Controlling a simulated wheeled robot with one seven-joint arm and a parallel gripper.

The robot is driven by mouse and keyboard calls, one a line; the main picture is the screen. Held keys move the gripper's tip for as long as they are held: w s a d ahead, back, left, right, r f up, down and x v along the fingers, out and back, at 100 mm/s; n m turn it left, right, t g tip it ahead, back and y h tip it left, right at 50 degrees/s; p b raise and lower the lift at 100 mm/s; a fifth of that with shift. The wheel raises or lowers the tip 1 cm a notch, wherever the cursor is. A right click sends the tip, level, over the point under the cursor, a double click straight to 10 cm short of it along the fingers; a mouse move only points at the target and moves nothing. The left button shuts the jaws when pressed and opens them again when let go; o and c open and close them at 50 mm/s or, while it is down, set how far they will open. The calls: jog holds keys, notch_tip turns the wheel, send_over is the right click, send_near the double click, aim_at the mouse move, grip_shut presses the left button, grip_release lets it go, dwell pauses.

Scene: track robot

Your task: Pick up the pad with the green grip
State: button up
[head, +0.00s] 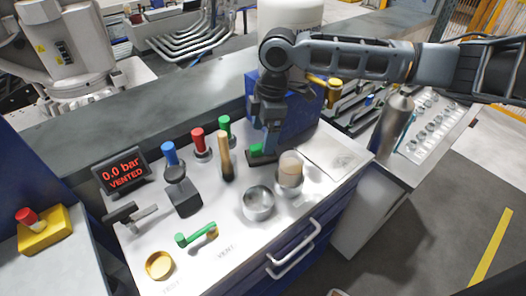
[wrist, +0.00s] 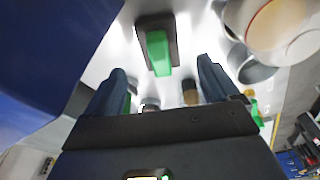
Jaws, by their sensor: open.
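The pad with the green grip (head: 257,149) lies on the white worktop, a dark flat base under an upright green block. In the wrist view its green grip (wrist: 158,55) stands on the dark base, just past my fingertips and about midway between their lines. My gripper (head: 271,143) hangs low over the worktop, close beside the pad, and partly hides it in the head view. In the wrist view my gripper (wrist: 163,78) has its two fingers wide apart, with nothing held between them. Contact with the pad cannot be told.
A beige-filled cup (head: 290,171) and a metal cup (head: 257,204) stand to the pad's right and front. A wooden-handled brush (head: 225,158) stands left, near red (head: 200,142) and green (head: 225,125) knobs. A blue box (head: 300,113) is behind. A black-handled block (head: 182,195) lies further left.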

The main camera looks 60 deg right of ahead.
aim_at(261, 148)
jog(key=f, duration=0.4)
jog(key=f+p, duration=0.1)
jog(key=f, duration=0.1)
jog(key=shift+w+a, duration=0.2)
jog(key=shift+a, duration=0.1)
jog(key=shift+r, duration=0.1)
jog(key=c, duration=1.2)
notch_tip(261, 148, up, 28)
jog(key=shift+b, duration=0.35)
jog(key=o, duration=0.5)
jog(key=c, duration=0.3)
